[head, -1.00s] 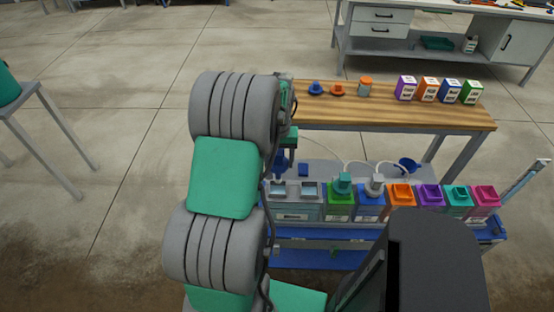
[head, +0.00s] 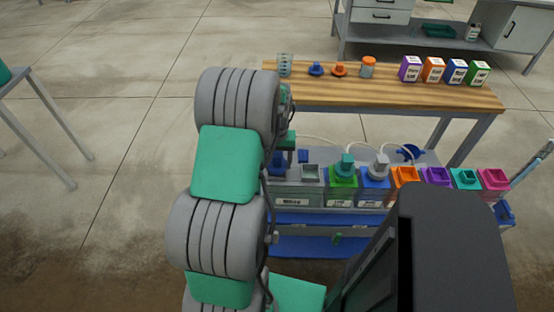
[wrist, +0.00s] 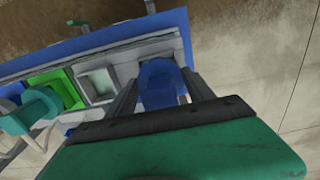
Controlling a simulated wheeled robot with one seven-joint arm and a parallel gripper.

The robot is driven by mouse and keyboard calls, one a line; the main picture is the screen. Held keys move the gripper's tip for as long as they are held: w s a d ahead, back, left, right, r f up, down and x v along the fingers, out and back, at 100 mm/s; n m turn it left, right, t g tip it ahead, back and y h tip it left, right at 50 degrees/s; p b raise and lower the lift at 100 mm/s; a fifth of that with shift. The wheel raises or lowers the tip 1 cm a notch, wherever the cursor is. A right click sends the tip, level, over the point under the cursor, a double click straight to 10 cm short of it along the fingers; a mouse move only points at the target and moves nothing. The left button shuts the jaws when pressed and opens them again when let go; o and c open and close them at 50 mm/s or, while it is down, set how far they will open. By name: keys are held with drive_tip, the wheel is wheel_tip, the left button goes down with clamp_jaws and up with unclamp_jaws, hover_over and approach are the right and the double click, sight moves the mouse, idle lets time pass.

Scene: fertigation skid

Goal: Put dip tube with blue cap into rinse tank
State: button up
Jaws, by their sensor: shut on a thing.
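My gripper (head: 280,154) is shut on the blue cap (head: 276,163) of the dip tube. In the wrist view the blue cap (wrist: 160,88) sits between the two fingers of my gripper (wrist: 163,82). The tube below the cap cannot be made out. The rinse tank (head: 298,199) is the grey, labelled tank at the left end of the row. The cap is over its left opening and covers it in the head view. The right opening (head: 311,173) shows empty; it is also in the wrist view (wrist: 98,83). I cannot tell how deep the tube reaches.
Orange (head: 404,177), purple, teal and pink tanks follow. A wooden bench (head: 400,93) behind carries caps, jars and small cartons. A blue funnel (head: 410,152) lies behind.

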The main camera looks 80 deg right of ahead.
sight(277, 153)
drive_tip(key=shift+f, duration=0.3)
drive_tip(key=o, duration=1.5)
drive_tip(key=shift+r, duration=0.1)
wheel_tip(277, 153, up, 8)
drive_tip(key=shift+f, duration=0.15)
